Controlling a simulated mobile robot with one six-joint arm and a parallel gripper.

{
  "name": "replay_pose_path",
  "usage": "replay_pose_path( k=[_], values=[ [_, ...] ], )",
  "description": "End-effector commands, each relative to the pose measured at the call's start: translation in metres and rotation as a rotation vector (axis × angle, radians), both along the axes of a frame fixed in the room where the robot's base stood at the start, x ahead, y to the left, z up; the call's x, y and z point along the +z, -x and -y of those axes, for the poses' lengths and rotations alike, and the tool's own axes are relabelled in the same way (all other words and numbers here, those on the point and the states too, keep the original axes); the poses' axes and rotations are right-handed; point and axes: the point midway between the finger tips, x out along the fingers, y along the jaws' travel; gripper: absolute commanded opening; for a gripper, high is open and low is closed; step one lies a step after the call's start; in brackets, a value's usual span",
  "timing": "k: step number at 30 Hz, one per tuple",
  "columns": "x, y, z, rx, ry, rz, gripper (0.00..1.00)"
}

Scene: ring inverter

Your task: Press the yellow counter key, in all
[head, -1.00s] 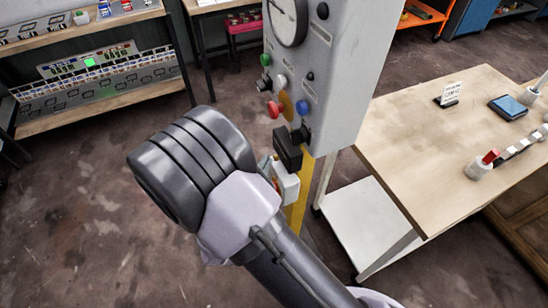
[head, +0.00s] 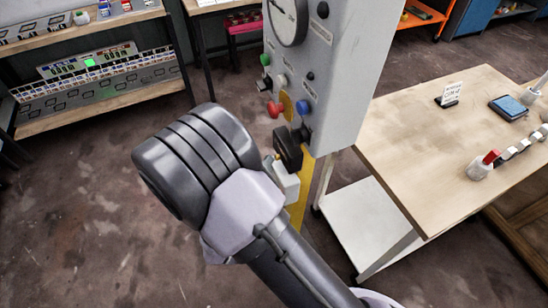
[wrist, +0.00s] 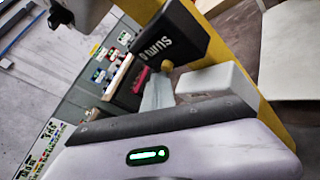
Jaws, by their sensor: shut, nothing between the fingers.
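The black counter box (wrist: 172,36), lettered "turns" with what looks like a 0, shows in the wrist view. It also shows in the head view (head: 288,148), low on the grey cabinet. The small yellow key (wrist: 167,66) sticks out at its lower edge; in the head view it is a tiny spot (head: 268,161). My gripper (wrist: 158,78) is shut and empty, its light grey tip right by the key. I cannot tell whether they touch. In the head view my wrist hides most of the gripper.
A pale grey block (wrist: 215,80) sits beside the key, by the yellow post (head: 297,207). The cabinet (head: 335,85) bears a dial and red, blue and green knobs above. A wooden table (head: 440,150) stands right, shelves (head: 95,115) left.

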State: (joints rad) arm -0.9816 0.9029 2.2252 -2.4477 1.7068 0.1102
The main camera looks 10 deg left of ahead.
Motion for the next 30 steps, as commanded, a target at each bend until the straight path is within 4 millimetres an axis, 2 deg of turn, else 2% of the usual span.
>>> replay_pose_path(
  k=[9,18,30],
  values=[
    [0.0,0.009,-0.014,0.0,-0.001,0.0,0.0],
    [0.0,0.01,-0.016,0.0,0.0,0.0,0.0],
    [0.0,0.03,-0.049,0.002,-0.001,0.001,0.0]
  ],
)
